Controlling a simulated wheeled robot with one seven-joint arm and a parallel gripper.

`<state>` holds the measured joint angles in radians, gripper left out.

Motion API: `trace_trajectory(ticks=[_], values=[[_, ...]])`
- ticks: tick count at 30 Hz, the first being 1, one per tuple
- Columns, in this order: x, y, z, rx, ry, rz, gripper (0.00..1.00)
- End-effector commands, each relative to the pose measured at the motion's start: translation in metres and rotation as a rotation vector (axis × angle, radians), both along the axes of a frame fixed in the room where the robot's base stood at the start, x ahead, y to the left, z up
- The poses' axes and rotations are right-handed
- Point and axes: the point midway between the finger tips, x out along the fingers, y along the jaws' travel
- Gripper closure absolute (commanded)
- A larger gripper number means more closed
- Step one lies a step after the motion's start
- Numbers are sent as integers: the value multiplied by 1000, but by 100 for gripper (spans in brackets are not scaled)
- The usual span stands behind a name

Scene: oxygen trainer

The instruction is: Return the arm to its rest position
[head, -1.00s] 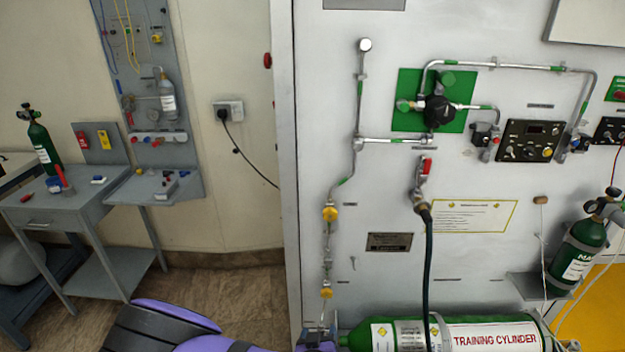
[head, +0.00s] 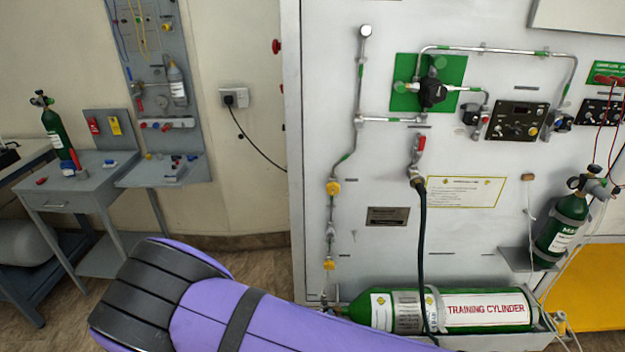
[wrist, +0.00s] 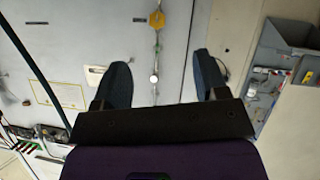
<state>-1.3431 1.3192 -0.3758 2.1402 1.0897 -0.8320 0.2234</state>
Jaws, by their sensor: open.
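My gripper (wrist: 157,88) shows in the wrist view with its two dark fingers wide apart and nothing between them. Behind the gap is the white trainer panel (wrist: 135,35) with its vertical pipe and a yellow valve (wrist: 156,19). In the head view my purple and black arm (head: 250,315) crosses the bottom of the picture, in front of the floor and the lower left of the panel. The gripper itself does not show in the head view. I see no contact between the gripper and anything.
The green training cylinder (head: 487,308) lies at the panel's foot. A dark hose (head: 423,260) hangs from the red-handled valve. A small green cylinder (head: 563,230) stands on a bracket at right. A grey workbench (head: 75,190) stands at left. Some floor between is clear.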

Motion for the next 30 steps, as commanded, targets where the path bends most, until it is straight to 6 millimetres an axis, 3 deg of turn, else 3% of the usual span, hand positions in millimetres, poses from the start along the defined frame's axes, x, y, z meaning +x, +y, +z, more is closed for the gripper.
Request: trace_trajectory(ticks=[11, 21, 30], values=[[19, 11, 45, 125, 174, -79, 33], [44, 12, 131, 301, 389, -119, 33], [58, -8, 221, 433, 523, -94, 33]])
